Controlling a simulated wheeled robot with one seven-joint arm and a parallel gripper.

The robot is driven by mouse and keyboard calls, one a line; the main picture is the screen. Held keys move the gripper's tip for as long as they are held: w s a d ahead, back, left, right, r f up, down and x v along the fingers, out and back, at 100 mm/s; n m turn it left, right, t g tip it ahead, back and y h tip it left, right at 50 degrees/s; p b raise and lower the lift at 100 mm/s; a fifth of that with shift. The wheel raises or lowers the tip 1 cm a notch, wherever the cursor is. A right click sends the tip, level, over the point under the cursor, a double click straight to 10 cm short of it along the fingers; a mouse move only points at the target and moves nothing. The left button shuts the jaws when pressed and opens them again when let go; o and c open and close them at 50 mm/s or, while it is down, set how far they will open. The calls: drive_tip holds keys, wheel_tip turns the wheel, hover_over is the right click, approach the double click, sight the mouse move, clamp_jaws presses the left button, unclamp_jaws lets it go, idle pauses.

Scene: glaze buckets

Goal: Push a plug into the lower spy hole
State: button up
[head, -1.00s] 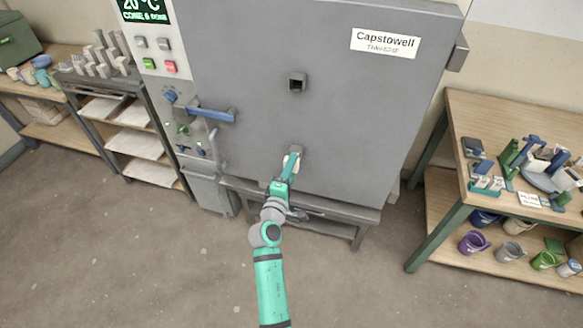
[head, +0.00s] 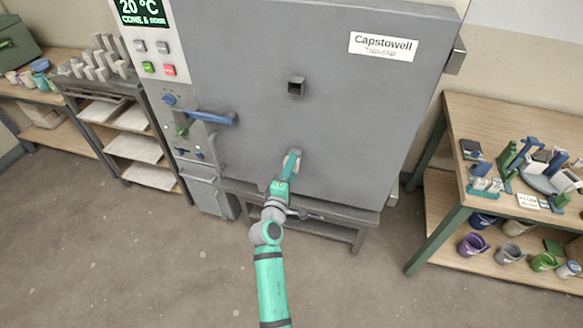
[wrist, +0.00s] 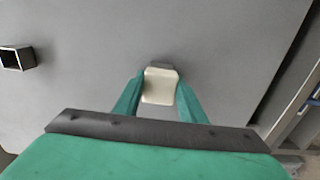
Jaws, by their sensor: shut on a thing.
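The grey kiln door (head: 330,110) fills the middle of the head view. Its upper spy hole (head: 296,86) is an open square frame, which also shows at the left of the wrist view (wrist: 17,58). My gripper (head: 291,160) is at the lower spy hole (head: 299,153), low on the door. In the wrist view my gripper (wrist: 161,90) is shut on a cream plug (wrist: 160,86), one finger on each side. The plug is in front of the lower spy hole, whose grey edge shows just beyond it. How deep the plug sits in the hole is hidden.
A control panel and blue door handle (head: 214,117) are left of the door. A rack of shelves (head: 135,148) stands further left. A wooden bench (head: 475,110) with tools and buckets stands right. The floor in front is clear.

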drive_tip(key=shift+w+d, duration=0.15)
drive_tip(key=shift+w, duration=0.2)
drive_tip(key=o, duration=1.4)
drive_tip(key=v, duration=0.8)
idle(0.4)
idle(0.4)
